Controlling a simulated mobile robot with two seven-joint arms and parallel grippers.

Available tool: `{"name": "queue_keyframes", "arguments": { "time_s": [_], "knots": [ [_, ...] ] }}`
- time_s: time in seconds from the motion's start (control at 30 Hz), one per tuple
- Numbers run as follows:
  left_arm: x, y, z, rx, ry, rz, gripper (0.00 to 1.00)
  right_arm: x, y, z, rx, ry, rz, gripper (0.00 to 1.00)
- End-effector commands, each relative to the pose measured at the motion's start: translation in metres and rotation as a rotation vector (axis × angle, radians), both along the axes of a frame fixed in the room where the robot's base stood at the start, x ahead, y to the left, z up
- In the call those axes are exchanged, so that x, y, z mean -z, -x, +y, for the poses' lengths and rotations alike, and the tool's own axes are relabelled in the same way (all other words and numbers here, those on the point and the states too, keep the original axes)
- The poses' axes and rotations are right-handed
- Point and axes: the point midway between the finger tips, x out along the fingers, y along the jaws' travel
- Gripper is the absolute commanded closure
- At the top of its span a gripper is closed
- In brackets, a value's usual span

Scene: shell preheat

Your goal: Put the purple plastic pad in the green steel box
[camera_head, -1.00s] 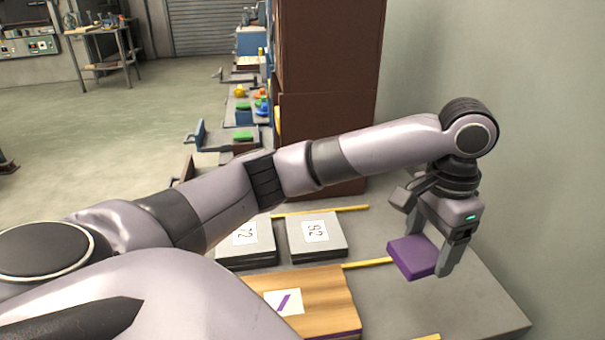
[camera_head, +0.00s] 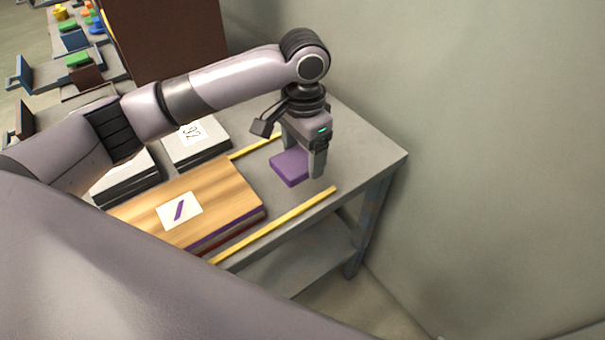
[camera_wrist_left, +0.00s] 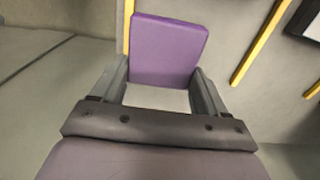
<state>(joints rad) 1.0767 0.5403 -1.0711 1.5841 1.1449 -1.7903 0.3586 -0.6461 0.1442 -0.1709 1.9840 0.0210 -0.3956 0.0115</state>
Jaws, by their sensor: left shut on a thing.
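The purple plastic pad (camera_head: 289,167) is a flat square block near the right end of the grey table in the head view. My left gripper (camera_head: 301,165) is shut on it, with a finger on either side. In the left wrist view the purple pad (camera_wrist_left: 167,48) sits between the fingertips of the left gripper (camera_wrist_left: 160,78). I cannot tell whether the pad touches the table or hangs just above it. No green steel box shows for certain in these frames. My right gripper is not in view.
A wooden board (camera_head: 225,190) with a purple-marked card lies left of the pad. A grey block labelled 92 (camera_head: 195,150) is behind it. Yellow strips (camera_head: 290,220) mark the table (camera_head: 365,155). A tall brown cabinet (camera_head: 170,40) stands behind; a wall is at right.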

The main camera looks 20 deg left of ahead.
Motion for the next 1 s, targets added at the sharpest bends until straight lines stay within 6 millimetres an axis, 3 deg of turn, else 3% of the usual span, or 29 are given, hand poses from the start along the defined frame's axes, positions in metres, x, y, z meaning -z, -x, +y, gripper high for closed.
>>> {"name": "queue_keyframes", "arguments": {
  "time_s": [0.13, 0.43, 0.87, 0.9, 0.97, 1.0],
  "knots": [
    [0.012, 0.0, 0.0, -0.001, -0.001, 0.0, 0.61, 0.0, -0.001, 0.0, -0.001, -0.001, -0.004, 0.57],
    [0.059, 0.0, 0.0, 0.001, -0.001, -0.001, 0.61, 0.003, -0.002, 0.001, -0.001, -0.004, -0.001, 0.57],
    [0.064, 0.0, 0.0, 0.0, 0.001, -0.001, 0.61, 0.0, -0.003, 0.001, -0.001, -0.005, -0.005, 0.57],
    [0.065, 0.0, 0.0, 0.0, 0.001, -0.001, 0.16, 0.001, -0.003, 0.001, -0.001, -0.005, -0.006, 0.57],
    [0.065, 0.0, 0.0, 0.0, 0.001, -0.001, 0.01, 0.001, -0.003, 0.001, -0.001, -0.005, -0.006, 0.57],
    [0.065, 0.0, 0.0, 0.0, 0.001, -0.001, 0.01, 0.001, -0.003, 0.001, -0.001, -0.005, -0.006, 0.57]
  ]
}}
